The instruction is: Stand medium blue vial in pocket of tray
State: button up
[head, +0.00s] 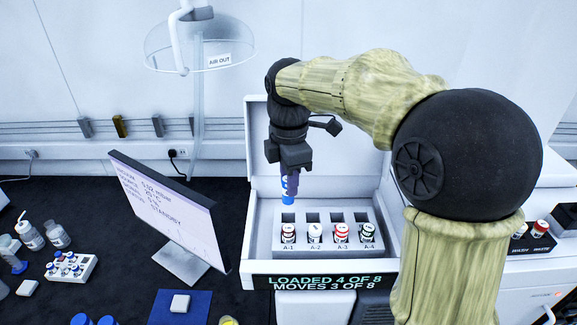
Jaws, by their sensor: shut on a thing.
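My gripper (289,171) points down and is shut on a blue vial (289,190), which hangs upright below the fingers. The vial is over the back left part of the tray (264,238), in line with the A-1 column. I cannot tell how far its lower end is above the back left pocket. The tray's front row, labelled A-1 to A-4, holds small capped vials, such as the white-capped one (314,233) at A-2 and the red-capped one (341,233) at A-3. The other back-row pockets look dark and empty.
The tray sits in a white instrument with its lid raised behind; its front reads "LOADED 4 OF 8, MOVES 3 OF 8". A tilted monitor (165,205) stands close on the left. A white rack (70,268) with several vials and loose bottles is at far left.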

aim_at(289, 203)
jog(key=shift+w, duration=0.2)
jog(key=shift+s, duration=0.15)
jog(key=shift+s, duration=0.15)
jog(key=shift+w+f+b, duration=0.2)
jog(key=shift+f+b, duration=0.45)
jog(key=shift+b, duration=0.05)
jog(key=shift+f+b, duration=0.35)
jog(key=shift+s+a+f+b, duration=0.1)
jog(key=shift+s+f+b, duration=0.15)
jog(key=shift+f+b, duration=0.65)
jog(key=shift+w+f, duration=0.2)
jog(key=shift+w, duration=0.05)
jog(key=shift+s+r, duration=0.1)
jog(key=shift+s, duration=0.15)
